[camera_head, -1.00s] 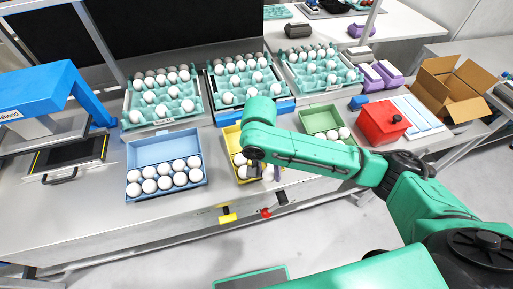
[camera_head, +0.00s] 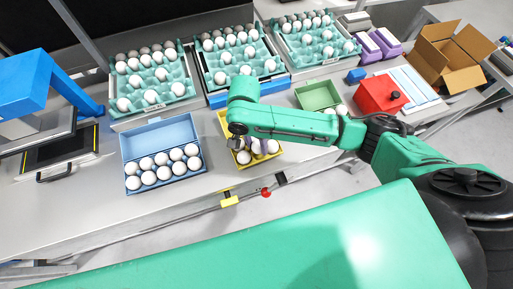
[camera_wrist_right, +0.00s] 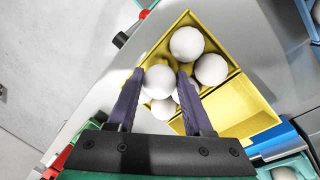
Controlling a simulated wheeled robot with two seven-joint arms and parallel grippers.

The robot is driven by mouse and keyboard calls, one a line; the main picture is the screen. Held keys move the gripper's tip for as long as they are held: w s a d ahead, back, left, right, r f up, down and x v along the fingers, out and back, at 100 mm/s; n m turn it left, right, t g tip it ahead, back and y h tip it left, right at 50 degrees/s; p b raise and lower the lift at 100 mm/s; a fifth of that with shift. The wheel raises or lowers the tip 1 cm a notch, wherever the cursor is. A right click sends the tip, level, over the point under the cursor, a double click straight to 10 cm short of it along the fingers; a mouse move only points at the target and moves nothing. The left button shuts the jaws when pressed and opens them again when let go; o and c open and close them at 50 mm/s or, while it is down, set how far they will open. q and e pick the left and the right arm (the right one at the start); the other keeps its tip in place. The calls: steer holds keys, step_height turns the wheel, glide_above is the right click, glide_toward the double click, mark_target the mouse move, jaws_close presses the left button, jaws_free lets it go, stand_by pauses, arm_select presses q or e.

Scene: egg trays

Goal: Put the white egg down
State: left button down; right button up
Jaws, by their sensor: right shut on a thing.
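My right gripper (camera_wrist_right: 160,76) has its purple fingers on either side of a white egg (camera_wrist_right: 159,80) and is shut on it. The held egg is at one end of the yellow box (camera_wrist_right: 236,106), over or in it; its exact height is unclear. Other white eggs sit in the box, two beyond the fingertips (camera_wrist_right: 187,43) and at least one partly hidden between the fingers (camera_wrist_right: 163,108). In the head view the right gripper (camera_head: 240,151) is at the left part of the yellow box (camera_head: 264,159), partly covered by my arm. My left gripper is not in view.
A blue box (camera_head: 160,133) with several white eggs stands to the left. A green box (camera_head: 318,96) and a red box (camera_head: 381,96) stand to the right. Teal egg trays (camera_head: 150,84) line the back. An open cardboard box (camera_head: 449,60) is at the far right.

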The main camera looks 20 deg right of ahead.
steer(key=f, duration=0.2)
steer(key=shift+s+f, duration=0.2)
steer(key=shift+f, duration=0.1)
steer(key=shift+s+f, duration=0.1)
steer(key=shift+s, duration=0.1)
steer(key=shift+s+f, duration=0.5)
steer(key=shift+f, duration=0.15)
steer(key=o, duration=0.4)
steer(key=r, duration=0.2)
steer(key=w+r, duration=0.1)
steer(key=r, duration=0.1)
steer(key=w+r+b, duration=0.1)
steer(key=r, duration=0.1)
steer(key=shift+w+a+r, duration=0.15)
steer(key=shift+w+a, duration=0.1)
steer(key=shift+a, duration=0.1)
step_height(320, 180, up, 6)
steer(key=r, duration=0.1)
glide_above(258, 160)
steer(key=w+a, duration=0.1)
steer(key=w, duration=0.2)
steer(key=shift+s+f+p, duration=0.2)
steer(key=shift+f+p, duration=0.05)
steer(key=shift+p, duration=0.05)
steer(key=shift+w+r, duration=0.15)
steer(key=shift+r, duration=0.1)
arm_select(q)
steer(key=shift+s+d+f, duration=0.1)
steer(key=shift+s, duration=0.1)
